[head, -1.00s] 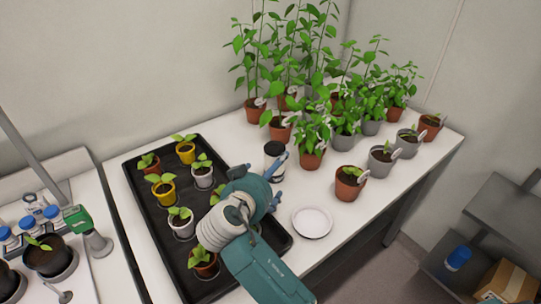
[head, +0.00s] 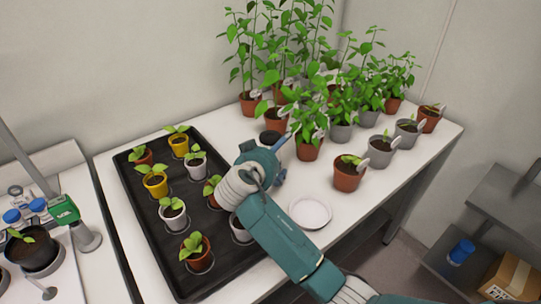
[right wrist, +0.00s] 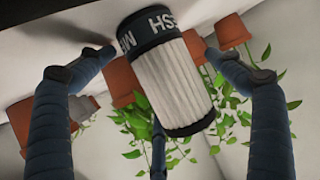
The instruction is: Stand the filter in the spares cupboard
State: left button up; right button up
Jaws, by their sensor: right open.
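The filter (right wrist: 170,85) is a white pleated cylinder with dark end bands and white lettering on one band. In the head view only its dark top (head: 270,137) shows on the white bench, behind my right gripper (head: 280,148). In the right wrist view, which is upside down, it stands between the spread fingers of my right gripper (right wrist: 160,70). The fingers are open around it, with gaps visible at the sides; I cannot tell whether any finger touches it. My left gripper is not in view. I cannot identify a spares cupboard.
A black tray (head: 140,215) of potted seedlings lies left of my right arm. Tall potted plants (head: 290,70) crowd behind the filter. A white saucer (head: 310,212) and small pots stand to the right. Grey shelves (head: 505,215) at far right hold a blue-topped item and a cardboard box (head: 510,278).

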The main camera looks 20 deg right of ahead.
jog(key=shift+r, duration=0.1)
jog(key=c, duration=1.5)
notch_tip(320, 180, up, 20)
jog(key=b, duration=0.1)
